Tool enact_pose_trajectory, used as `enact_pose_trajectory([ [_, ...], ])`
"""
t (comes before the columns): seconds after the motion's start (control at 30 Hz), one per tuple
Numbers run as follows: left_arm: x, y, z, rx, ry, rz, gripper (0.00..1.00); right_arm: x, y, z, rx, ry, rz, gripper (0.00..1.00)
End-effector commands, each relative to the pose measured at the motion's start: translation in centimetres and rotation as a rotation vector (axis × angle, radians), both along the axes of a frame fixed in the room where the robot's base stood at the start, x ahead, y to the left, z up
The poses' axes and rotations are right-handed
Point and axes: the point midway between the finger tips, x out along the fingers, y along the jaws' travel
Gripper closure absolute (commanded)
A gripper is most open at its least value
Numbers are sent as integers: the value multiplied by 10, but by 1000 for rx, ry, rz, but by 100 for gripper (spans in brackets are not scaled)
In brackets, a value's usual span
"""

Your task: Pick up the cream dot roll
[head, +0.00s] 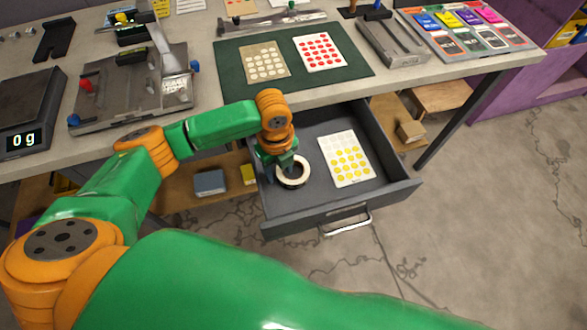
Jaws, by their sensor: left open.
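The cream dot roll (293,182) lies in the open drawer (300,215), near its left side. It is a cream ring with a dark centre. My left gripper (288,168) reaches down into the drawer at the roll's upper edge. Its jaws are open, and the fingertips are small and partly hidden by the wrist, so I cannot tell whether they touch the roll. My right gripper is not in view.
A sheet of yellow and white dots (346,159) lies right of the roll in the drawer. Above, the bench holds a green mat (232,72) with dot sheets, a metal fixture (135,88) and a scale (28,115) reading 0 g. The drawer's front wall and handle (347,222) face the open floor.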

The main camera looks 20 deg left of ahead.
Motion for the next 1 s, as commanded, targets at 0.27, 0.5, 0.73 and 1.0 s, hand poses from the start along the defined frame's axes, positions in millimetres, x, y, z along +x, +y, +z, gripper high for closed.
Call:
enact_pose_trajectory([
  [0.27,0,0,-21,0,-3,0,48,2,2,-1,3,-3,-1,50],
  [0.5,0,0,-20,0,-3,0,91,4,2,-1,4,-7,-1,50],
  [0.73,0,0,-20,0,-3,0,100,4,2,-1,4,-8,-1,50],
  [1.0,1,0,-14,-1,-3,0,100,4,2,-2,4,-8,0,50],
])
